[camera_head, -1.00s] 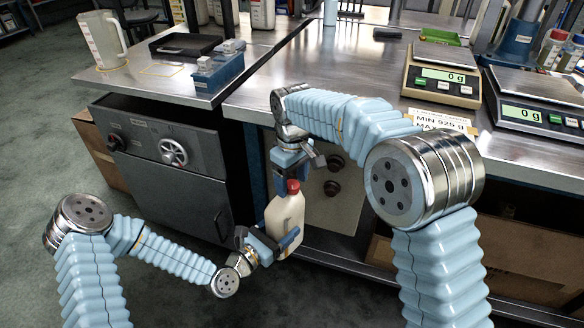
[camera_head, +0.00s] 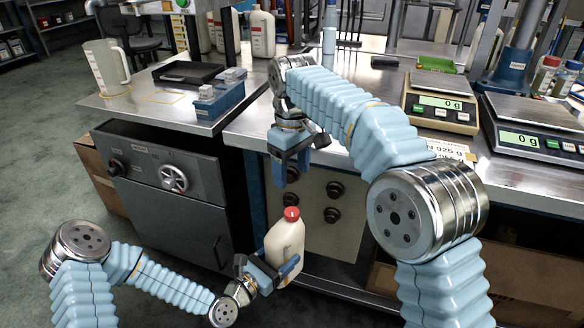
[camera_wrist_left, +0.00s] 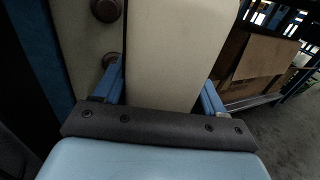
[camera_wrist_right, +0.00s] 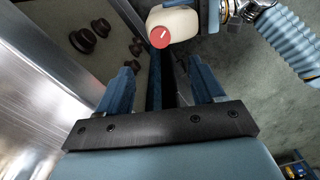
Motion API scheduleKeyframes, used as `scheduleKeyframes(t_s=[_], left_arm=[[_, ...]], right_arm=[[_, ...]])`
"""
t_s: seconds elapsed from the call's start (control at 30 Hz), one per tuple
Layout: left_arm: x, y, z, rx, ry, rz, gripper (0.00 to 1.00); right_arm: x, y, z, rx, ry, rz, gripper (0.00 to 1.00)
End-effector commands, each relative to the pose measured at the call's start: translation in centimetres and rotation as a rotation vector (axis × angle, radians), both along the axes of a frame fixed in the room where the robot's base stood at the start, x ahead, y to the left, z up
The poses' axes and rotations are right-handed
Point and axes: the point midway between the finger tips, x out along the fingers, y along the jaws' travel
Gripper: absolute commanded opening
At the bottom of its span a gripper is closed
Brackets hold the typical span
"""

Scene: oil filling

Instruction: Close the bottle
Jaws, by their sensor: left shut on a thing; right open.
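The bottle (camera_head: 284,240) is cream-white with a red cap (camera_head: 291,213) on its neck. My left gripper (camera_head: 275,272) is shut on the lower body of the bottle and holds it nearly upright in front of the bench. In the left wrist view the bottle's pale side (camera_wrist_left: 160,55) fills the space between the fingers. My right gripper (camera_head: 292,170) is open and empty, above the bottle and apart from it. In the right wrist view the red cap (camera_wrist_right: 160,37) shows beyond the open fingers (camera_wrist_right: 160,85). I cannot tell how tightly the cap sits.
The steel bench (camera_head: 330,100) carries two scales (camera_head: 440,102) reading 0 g. A measuring jug (camera_head: 105,66), a black tray (camera_head: 187,72) and a blue block (camera_head: 220,92) stand at the left. A dark cabinet (camera_head: 165,190) is beside the bottle.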

Motion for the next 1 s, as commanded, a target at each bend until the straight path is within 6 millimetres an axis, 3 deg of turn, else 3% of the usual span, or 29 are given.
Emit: scheduleKeyframes(t_s=[0.37,0.57,0.77,1.0], left_arm=[[0.0,0.0,0.2,-0.002,-0.004,0.0,0.0],[0.0,0.0,0.2,-0.002,-0.004,0.0,0.0],[0.0,0.0,0.2,-0.002,-0.004,0.0,0.0],[0.0,0.0,0.2,-0.002,-0.004,0.0,0.0]], right_arm=[[-0.1,0.4,-0.4,0.002,-0.011,0.005,0.68],[-1.5,3.2,-3.5,0.042,-0.113,0.049,0.68],[-6.4,7.8,-8.1,0.157,-0.273,0.16,0.68],[-14.9,11.2,-12.2,0.34,-0.379,0.305,0.68]])
